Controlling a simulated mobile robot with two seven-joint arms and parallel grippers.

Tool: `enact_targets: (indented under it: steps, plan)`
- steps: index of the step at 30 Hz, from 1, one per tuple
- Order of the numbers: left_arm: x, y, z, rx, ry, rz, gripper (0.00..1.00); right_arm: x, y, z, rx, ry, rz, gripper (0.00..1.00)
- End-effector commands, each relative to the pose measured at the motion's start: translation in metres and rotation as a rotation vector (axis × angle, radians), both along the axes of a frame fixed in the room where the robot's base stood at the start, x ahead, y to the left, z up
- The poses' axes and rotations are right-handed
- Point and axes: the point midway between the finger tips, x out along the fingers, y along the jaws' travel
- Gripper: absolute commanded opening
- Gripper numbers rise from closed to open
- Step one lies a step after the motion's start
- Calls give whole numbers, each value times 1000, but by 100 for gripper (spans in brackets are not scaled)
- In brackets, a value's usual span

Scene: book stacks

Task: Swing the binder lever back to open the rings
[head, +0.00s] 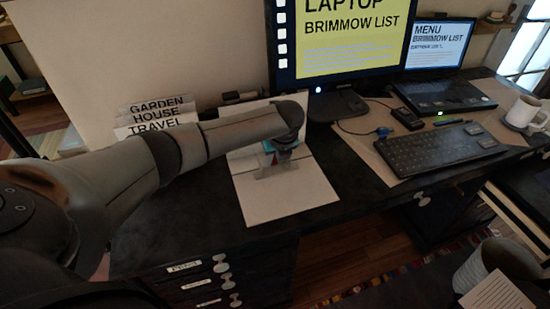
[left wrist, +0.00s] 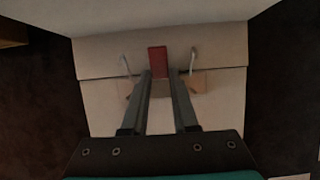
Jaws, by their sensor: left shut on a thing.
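The open binder (head: 292,200) lies on the dark desk in the head view, with one cover flat and pale boards standing behind it. In the left wrist view its pale inside (left wrist: 105,50) shows with two metal rings, one on each side of a red lever (left wrist: 157,58). My left gripper (left wrist: 160,76) reaches down over the middle of the binder. Its two fingertips are close together at the near end of the red lever and shut on it. In the head view my wrist hides much of the lever and rings. My right gripper is not in view.
A monitor (head: 345,40) stands behind the binder, with a keyboard (head: 440,148), a laptop (head: 445,92) and a mug (head: 524,112) to the right. Labelled holders (head: 157,115) stand behind my left arm. The desk's front edge is just before the binder.

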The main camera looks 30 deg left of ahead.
Motion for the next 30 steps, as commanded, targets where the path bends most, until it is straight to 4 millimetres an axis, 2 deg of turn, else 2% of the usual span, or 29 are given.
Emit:
enact_targets:
  steps: [7, 15, 25, 26, 29, 30]
  plan:
    - [2, 3, 3, -67, 59, 5, 0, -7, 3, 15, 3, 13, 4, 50]
    - [4, 5, 1, -133, 113, 2, 0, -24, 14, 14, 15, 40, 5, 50]
    - [4, 4, 0, -140, 117, 1, 0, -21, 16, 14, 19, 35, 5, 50]
    - [4, 4, 0, -140, 117, 1, 29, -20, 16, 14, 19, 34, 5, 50]
    - [4, 4, 0, -140, 117, 1, 40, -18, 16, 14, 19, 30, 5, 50]
    - [4, 4, 0, -140, 117, 1, 40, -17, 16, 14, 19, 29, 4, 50]
